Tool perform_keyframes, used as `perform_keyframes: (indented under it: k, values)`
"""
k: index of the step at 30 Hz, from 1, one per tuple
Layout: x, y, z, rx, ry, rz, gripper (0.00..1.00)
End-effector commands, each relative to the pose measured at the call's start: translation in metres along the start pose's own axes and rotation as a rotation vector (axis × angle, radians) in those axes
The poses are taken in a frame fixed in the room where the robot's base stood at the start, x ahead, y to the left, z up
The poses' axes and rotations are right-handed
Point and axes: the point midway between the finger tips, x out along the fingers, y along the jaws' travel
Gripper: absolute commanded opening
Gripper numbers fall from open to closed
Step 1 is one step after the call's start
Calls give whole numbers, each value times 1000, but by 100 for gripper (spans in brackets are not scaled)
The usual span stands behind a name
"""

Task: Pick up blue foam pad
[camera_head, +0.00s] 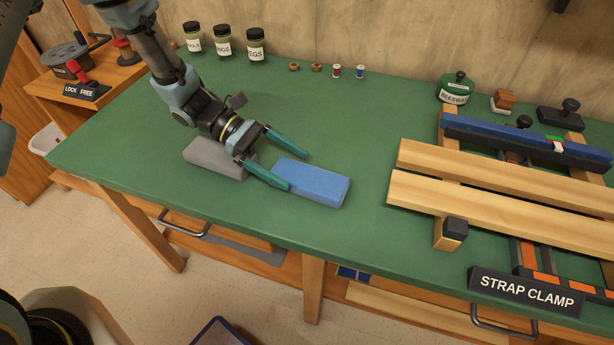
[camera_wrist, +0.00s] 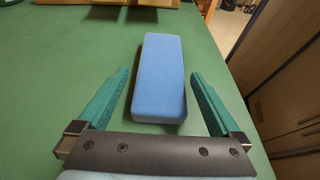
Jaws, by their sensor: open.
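The blue foam pad (camera_head: 311,182) is a flat rectangular block lying on the green bench top, left of the wooden clamp boards. It also shows in the wrist view (camera_wrist: 159,75), lengthwise ahead of me. My gripper (camera_head: 298,172) has its two teal fingers spread, one to each side of the pad's near end. In the wrist view the open fingers (camera_wrist: 162,85) flank the near part of the pad, with green bench visible between each finger and the pad. Nothing is held.
A grey block (camera_head: 218,158) lies beneath and behind my wrist. The wooden boards (camera_head: 480,190) of the strap clamp fill the bench's right side. Labelled jars (camera_head: 224,42) and small spools (camera_head: 336,71) stand along the back. Bench between pad and boards is clear.

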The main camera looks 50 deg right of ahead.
Motion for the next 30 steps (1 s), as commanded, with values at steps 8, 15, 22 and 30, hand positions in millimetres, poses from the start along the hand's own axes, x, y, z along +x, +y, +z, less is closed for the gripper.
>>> perform_keyframes:
  k: [8,15,22,30]
  values:
    - [39,-2,3,0,0,-3,100]
    - [48,-2,1,1,0,0,100]
    - [48,-2,1,2,0,0,86]
    - [48,-2,1,2,0,0,56]
